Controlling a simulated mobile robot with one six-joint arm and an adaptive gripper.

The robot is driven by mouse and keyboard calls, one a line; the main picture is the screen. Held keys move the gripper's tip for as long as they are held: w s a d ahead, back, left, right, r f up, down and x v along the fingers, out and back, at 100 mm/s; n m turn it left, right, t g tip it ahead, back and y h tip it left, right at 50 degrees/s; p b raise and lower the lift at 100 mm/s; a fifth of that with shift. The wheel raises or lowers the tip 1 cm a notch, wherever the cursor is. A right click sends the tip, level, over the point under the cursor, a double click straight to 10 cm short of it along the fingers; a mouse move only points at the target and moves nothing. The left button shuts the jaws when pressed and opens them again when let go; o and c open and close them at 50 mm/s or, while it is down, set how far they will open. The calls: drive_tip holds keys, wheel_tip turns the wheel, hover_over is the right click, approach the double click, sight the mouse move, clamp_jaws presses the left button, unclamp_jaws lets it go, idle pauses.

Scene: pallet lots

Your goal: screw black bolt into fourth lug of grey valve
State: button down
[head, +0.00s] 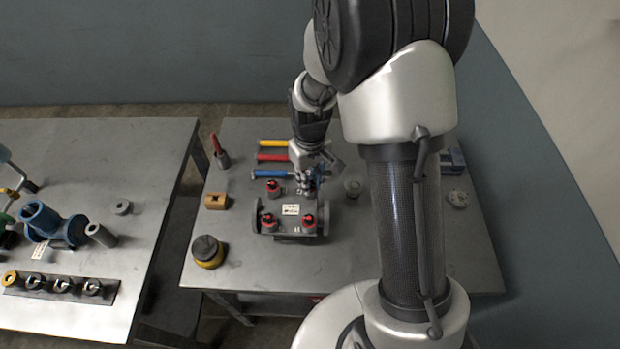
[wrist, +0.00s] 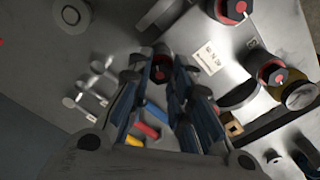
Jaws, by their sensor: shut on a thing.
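The grey valve (head: 324,215) lies on the middle table with a white label (head: 291,209) on it. Three black-and-red bolts sit on its lugs: one at the back left (head: 274,187), one at the front left (head: 268,221) and one at the front right (head: 308,221). My gripper (head: 308,190) is low over the valve's back right corner. In the wrist view my gripper (wrist: 163,80) is shut on a black bolt (wrist: 162,62) with red at its end. The fourth lug is hidden below the bolt and fingers, so I cannot tell whether they touch.
Yellow (head: 272,142), red (head: 271,157) and blue (head: 268,174) handled tools lie behind the valve. A brown block (head: 216,201) and a yellow-black round piece (head: 208,251) are left. A pale cup (head: 353,188) stands right. The left table holds a blue fitting (head: 50,225).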

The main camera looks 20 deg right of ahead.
drive_tip(key=m, duration=0.4)
drive_tip(key=shift+m, duration=0.4)
drive_tip(key=m, duration=0.4)
drive_tip(key=shift+m, duration=0.3)
drive_tip(key=m, duration=0.4)
drive_tip(key=shift+m, duration=0.3)
drive_tip(key=m, duration=0.5)
drive_tip(key=c, duration=1.6)
unclamp_jaws()
